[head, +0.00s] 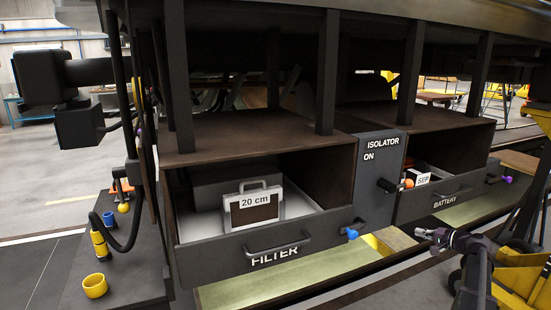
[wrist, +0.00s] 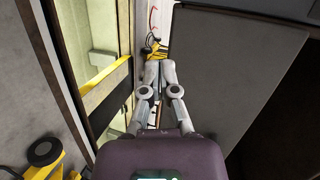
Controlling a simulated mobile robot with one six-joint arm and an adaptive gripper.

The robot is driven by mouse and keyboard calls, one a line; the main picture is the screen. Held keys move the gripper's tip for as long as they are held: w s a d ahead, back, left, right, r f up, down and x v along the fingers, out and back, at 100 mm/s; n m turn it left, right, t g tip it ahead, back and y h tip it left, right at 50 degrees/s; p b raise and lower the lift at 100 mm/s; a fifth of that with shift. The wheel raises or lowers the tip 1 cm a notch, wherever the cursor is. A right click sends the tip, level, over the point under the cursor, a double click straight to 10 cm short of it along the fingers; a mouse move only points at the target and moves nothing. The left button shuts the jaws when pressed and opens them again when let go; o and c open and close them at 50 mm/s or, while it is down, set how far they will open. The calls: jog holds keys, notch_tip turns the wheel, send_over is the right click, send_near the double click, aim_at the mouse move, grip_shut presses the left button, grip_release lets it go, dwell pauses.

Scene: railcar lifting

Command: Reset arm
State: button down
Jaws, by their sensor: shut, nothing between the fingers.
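My gripper (head: 428,236) is at the lower right of the head view, in front of the railcar and below the BATTERY drawer (head: 450,197). Its fingers are shut and empty, apart from the drawer front. In the wrist view my gripper (wrist: 157,70) points away from the camera, with a large dark panel to its right and a pale strip with a yellow band to its left. My arm (head: 472,262) reaches in from the lower right.
The FILTER drawer (head: 225,258) is open with a 20 cm filter (head: 254,206) inside. The isolator box (head: 378,180) reads ON and stands between the drawers. Dark uprights carry the railcar body above.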

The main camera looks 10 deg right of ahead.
jog(key=s+a+f+n+g, duration=0.2)
jog(key=a+f+n+g, duration=0.15)
jog(key=a, duration=1.05)
jog(key=s+a+f+n+g, duration=0.2)
jog(key=a+f+g, duration=0.25)
jog(key=a, duration=0.95)
jog(key=s+a+f+n+g+h, duration=0.2)
jog(key=s+a+n+h, duration=0.1)
jog(key=s+a, duration=0.5)
jog(key=s+a+f+n+g+h, duration=0.3)
jog(key=s+a+h, duration=0.1)
jog(key=s+a, duration=0.4)
jog(key=shift+a+f, duration=0.35)
jog(key=shift+a, duration=0.05)
